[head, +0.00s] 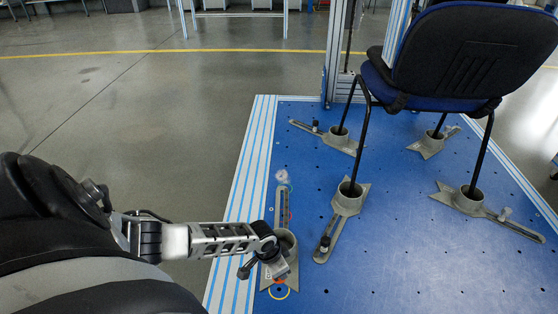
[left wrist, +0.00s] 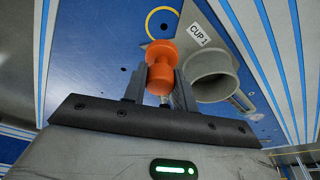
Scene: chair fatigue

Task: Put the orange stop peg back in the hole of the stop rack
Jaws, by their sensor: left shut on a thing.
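My left gripper (head: 272,268) is low over the left front part of the blue platform, beside a grey cup. In the left wrist view, its two fingers (left wrist: 160,85) are shut on the orange stop peg (left wrist: 160,68), which has a wide round head and a narrower body. I cannot tell the gap between peg and plate. I cannot make out the stop rack for certain. My right gripper is not in view.
The grey cup (left wrist: 210,77), by a "CUP 1" label (left wrist: 202,36), stands close to my fingers. A blue office chair (head: 470,60) has its legs in several grey cups on the perforated platform (head: 390,275). A striped aluminium edge (head: 240,200) borders the platform's left side.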

